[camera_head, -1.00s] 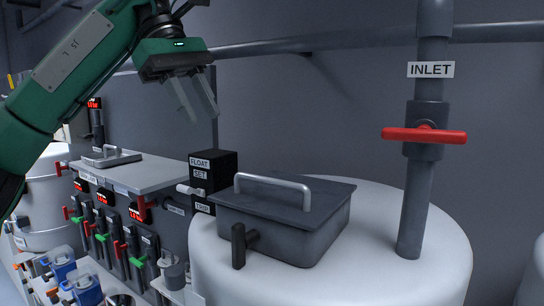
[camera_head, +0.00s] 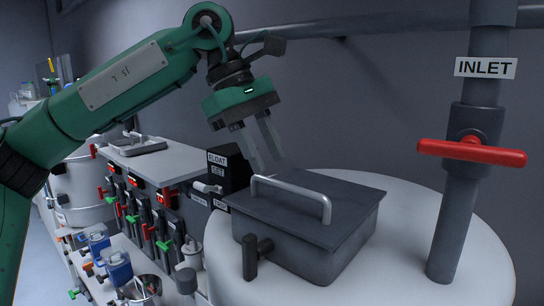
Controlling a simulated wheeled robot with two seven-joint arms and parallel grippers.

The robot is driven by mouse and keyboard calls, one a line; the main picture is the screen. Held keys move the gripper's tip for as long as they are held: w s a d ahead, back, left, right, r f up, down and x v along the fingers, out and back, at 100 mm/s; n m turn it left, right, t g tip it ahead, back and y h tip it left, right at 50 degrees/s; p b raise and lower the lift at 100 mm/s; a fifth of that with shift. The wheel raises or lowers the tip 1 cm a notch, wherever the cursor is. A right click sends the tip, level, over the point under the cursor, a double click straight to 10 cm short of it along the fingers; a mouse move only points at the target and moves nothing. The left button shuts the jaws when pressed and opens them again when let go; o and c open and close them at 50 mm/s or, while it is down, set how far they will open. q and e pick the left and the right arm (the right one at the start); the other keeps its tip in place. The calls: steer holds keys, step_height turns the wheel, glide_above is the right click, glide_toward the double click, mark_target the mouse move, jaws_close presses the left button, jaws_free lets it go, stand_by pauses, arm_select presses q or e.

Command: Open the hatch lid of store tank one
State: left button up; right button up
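The hatch lid (camera_head: 330,214) is a flat dark-grey square plate. It lies shut on a dark box-shaped hatch (camera_head: 325,262) on top of a white round tank (camera_head: 400,280). A black T-shaped latch (camera_head: 252,254) sticks out at the hatch's front left. My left gripper (camera_head: 265,165) is just above and behind the handle's left end. Its two grey fingers point down with a gap between them, and nothing shows in them. Whether a fingertip touches the handle is hard to tell. My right gripper is not in view.
A grey pipe with an INLET label (camera_head: 486,67) and a red valve handle (camera_head: 472,151) rises at the tank's right. A black box with a FLOAT label (camera_head: 217,159) stands behind the hatch's left. A panel with red displays and levers (camera_head: 150,200) fills the left.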

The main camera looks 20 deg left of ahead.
mark_target(272, 181)
arm_select(q)
steer(key=shift+s+d+f+p, duration=0.1)
steer(key=shift+d+f+p, duration=0.1)
steer(key=shift+f, duration=0.25)
steer(key=shift+s+d+f+p, duration=0.1)
steer(key=shift+d+f+p, duration=0.05)
steer(key=shift+f, duration=0.25)
steer(key=shift+d+f, duration=0.15)
steer(key=shift+f, duration=0.15)
steer(key=shift+w+d+f, duration=0.15)
steer(key=shift+f, duration=0.1)
jaws_close()
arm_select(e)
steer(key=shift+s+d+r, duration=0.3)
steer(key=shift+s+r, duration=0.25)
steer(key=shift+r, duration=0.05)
arm_select(q)
steer(key=shift+r, duration=0.15)
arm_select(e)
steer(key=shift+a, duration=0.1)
